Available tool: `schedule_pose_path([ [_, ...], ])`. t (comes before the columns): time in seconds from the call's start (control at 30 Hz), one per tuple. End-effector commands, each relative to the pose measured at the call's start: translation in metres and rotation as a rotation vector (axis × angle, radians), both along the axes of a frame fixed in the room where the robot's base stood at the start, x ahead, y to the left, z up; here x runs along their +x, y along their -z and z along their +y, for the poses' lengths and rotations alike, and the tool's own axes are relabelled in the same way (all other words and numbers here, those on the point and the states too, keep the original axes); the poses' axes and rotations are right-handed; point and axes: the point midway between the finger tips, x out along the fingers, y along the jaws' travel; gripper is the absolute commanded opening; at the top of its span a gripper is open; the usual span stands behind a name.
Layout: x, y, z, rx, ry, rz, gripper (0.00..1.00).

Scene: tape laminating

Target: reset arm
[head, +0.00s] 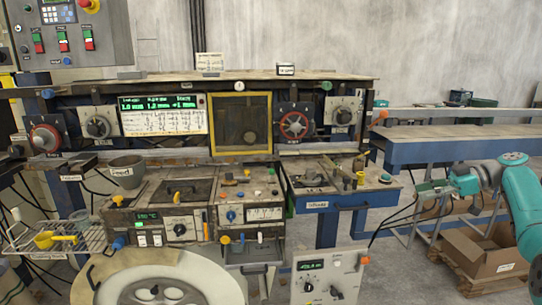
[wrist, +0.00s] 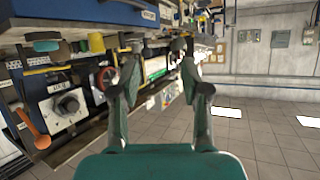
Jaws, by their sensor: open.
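My arm comes in from the right in the head view, and my gripper (head: 432,188) hangs in the air to the right of the blue-framed drawer bench. In the wrist view my gripper (wrist: 158,72) has its two grey fingers spread apart. Nothing shows between the fingertips except the distant background. The fingers touch nothing that I can see. The wrist view looks upside down, with the machine's control panel on the left.
The machine bench (head: 165,225) with knobs and a yellow-framed window (head: 241,122) fills the middle. The drawer bench (head: 338,190) stands left of my gripper. A cardboard box (head: 487,250) lies on a pallet below my arm. A blue table (head: 450,140) stands behind.

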Motion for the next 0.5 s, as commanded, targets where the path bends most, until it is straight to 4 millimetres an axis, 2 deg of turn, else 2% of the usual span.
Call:
schedule_pose_path([
  [0.27, 0.016, 0.076, 0.013, -0.018, 0.087, 0.067, 0.46],
  [0.37, 0.022, 0.119, 0.023, -0.028, 0.136, 0.104, 0.46],
  [0.5, 0.026, 0.19, 0.039, -0.049, 0.225, 0.16, 0.46],
])
